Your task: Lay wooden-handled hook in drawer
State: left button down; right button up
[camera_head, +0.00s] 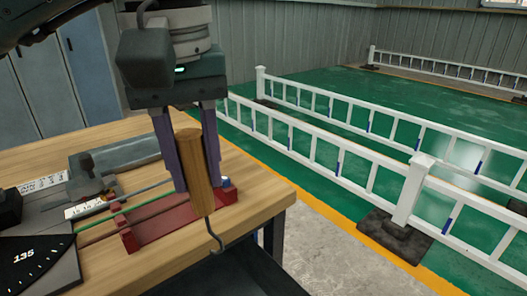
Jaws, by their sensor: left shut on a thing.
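The wooden-handled hook (194,170) hangs upright in my left gripper (190,172), wooden handle up and bent metal hook down. My left gripper is shut on the handle, with its fingers on either side of it. The hook's metal tip shows against the table's front edge. A dark, flat-looking shape (235,277) below the table edge may be the open drawer; its inside is too dark to make out. My right gripper is not in view.
A red rack (150,232) with thin rods across it sits on the wooden table (262,180) behind the hook. A grey tool (112,158) and a dark dial plate (35,268) lie at left. White railings (330,142) stand on the green floor beyond.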

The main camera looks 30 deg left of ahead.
pick_arm(q)
notch_tip(320, 180, down, 33)
jog(key=n+b, duration=0.2)
jog(key=b, duration=1.6)
jog(key=shift+w+a+g+b, duration=0.2)
jog(key=shift+w+g+b, duration=0.1)
jog(key=shift+w+g, duration=0.1)
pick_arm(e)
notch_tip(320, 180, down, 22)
pick_arm(q)
jog(key=shift+f, duration=0.15)
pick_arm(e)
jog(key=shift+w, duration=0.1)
pick_arm(q)
jog(key=c, duration=1)
grip_release()
jog(key=shift+f, duration=0.1)
jog(key=shift+c, duration=0.2)
jog(key=o, duration=0.5)
jog(key=shift+c, duration=0.2)
